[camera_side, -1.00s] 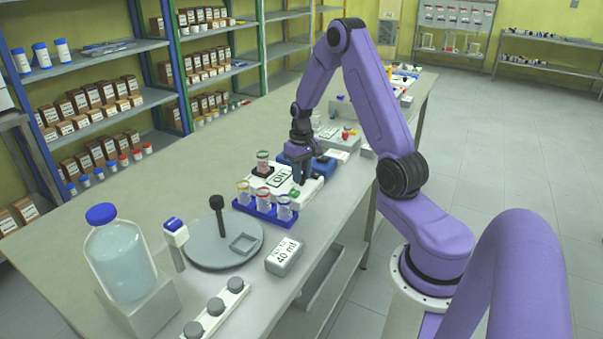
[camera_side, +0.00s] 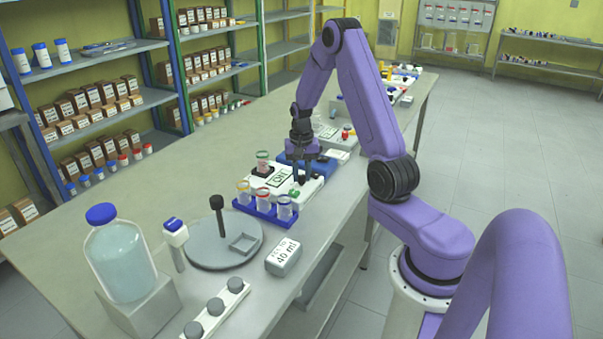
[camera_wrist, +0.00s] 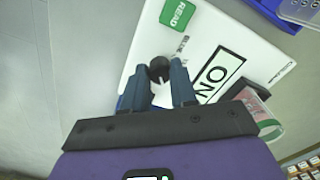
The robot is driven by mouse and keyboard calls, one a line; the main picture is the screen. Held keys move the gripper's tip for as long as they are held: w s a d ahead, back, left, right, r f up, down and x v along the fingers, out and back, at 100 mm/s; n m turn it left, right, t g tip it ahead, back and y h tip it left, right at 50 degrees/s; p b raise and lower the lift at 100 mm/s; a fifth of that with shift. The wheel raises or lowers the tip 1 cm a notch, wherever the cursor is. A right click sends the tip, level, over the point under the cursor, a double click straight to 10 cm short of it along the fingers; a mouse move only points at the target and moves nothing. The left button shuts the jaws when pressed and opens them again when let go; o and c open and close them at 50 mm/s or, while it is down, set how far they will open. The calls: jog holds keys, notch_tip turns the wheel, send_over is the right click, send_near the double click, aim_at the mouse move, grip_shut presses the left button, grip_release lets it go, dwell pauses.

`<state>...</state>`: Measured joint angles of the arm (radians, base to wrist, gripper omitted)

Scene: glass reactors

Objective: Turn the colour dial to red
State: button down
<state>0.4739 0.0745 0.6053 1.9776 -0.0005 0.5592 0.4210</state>
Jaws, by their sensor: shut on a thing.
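The colour dial (camera_wrist: 159,68) is a dark round knob on a white device (camera_wrist: 235,35), which also shows in the side view (camera_side: 312,188). My gripper (camera_wrist: 160,85) points down at the dial, with one finger on each side, and is shut on it. In the side view my gripper (camera_side: 301,178) is low over the right part of the device. The fingers partly hide the dial, and I cannot tell which colour it points to. Small print that seems to read "BLUE" (camera_wrist: 182,45) is beside it. A green READ button (camera_wrist: 177,14) and a display (camera_wrist: 218,75) reading "ON" are nearby.
A blue rack (camera_side: 262,209) of several vials is just in front of the device. A blue unit (camera_side: 320,168) stands behind it. A round grey stand (camera_side: 212,258) is further forward.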

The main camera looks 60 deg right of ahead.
aim_at(302, 176)
dwell(0.3)
jog(key=c, duration=0.9)
grip_release()
jog(key=shift+r, duration=0.15)
notch_tip(302, 176, up, 17)
jog(key=shift+r, duration=0.15)
jog(key=s+a+n, duration=0.2)
jog(key=a+n, duration=0.3)
jog(key=a, duration=0.6)
jog(key=s+a+n, duration=0.2)
jog(key=a+n, duration=0.3)
jog(key=a, duration=0.6)
jog(key=s+a+f+n, duration=0.2)
jog(key=s+a+n, duration=0.2)
jog(key=s, duration=0.7)
jog(key=s+a+f+n, duration=0.1)
jog(key=s+a+n, duration=0.2)
jog(key=s+n, duration=0.6)
jog(key=shift+s+a+f+n, duration=0.3)
jog(key=shift+s+a+f, duration=0.1)
jog(key=shift+s, duration=0.45)
